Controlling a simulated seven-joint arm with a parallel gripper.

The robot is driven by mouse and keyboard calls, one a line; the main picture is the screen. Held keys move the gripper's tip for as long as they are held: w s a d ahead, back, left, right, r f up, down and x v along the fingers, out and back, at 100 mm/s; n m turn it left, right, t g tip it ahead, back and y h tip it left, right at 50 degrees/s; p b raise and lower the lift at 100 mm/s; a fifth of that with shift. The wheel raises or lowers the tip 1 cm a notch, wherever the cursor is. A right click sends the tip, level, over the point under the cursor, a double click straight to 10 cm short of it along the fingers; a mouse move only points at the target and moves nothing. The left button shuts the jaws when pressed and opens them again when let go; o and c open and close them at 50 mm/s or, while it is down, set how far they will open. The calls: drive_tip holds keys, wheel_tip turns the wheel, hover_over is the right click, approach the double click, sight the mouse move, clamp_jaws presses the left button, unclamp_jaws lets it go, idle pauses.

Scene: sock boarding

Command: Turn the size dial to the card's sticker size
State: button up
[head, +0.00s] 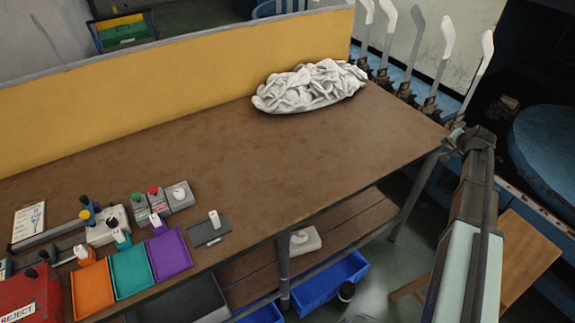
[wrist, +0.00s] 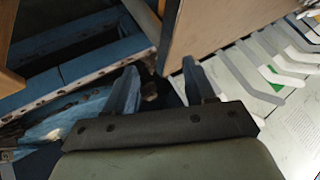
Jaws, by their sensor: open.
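A small grey box with a round white knob (head: 179,193), which looks like the size dial, sits at the left of the brown workbench; its markings are too small to read. A white card (head: 28,222) lies at the bench's far left edge; any sticker size on it is unreadable. My gripper (wrist: 162,88) is open and empty in the wrist view, its two fingers apart. It is away from the dial and card, neither of which shows in the wrist view. In the head view my arm stands off the bench's right end.
Green and red button boxes (head: 149,200) stand beside the dial. Orange, teal and purple trays (head: 172,255) line the front left, near a red reject bin (head: 30,295). A heap of white socks (head: 310,86) lies at the back. The bench's middle (head: 290,150) is clear.

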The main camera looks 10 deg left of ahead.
drive_tip(key=w+a+r+n+g+y, duration=0.1)
drive_tip(key=w+a+r, duration=0.15)
drive_tip(key=a, duration=1.15)
drive_tip(key=w+a+r+n+g+y, duration=0.15)
drive_tip(key=a+r, duration=0.25)
drive_tip(key=a, duration=1)
drive_tip(key=s+a+r+n+g, duration=0.1)
drive_tip(key=s+a, duration=0.3)
drive_tip(key=a, duration=0.7)
drive_tip(key=s+a+n+g+y, duration=0.1)
drive_tip(key=s+a, duration=0.3)
drive_tip(key=a, duration=0.6)
drive_tip(key=s+a+r+n+g, duration=0.1)
drive_tip(key=s+a, duration=0.3)
drive_tip(key=a, duration=0.7)
wheel_tip(320, 180, up, 7)
drive_tip(key=n+g+h, duration=0.3)
drive_tip(key=n+h, duration=0.1)
drive_tip(key=n, duration=0.1)
hover_over(110, 220)
drive_tip(key=shift+m+y, duration=0.25)
wheel_tip(110, 220, down, 13)
drive_tip(key=shift+f, duration=0.1)
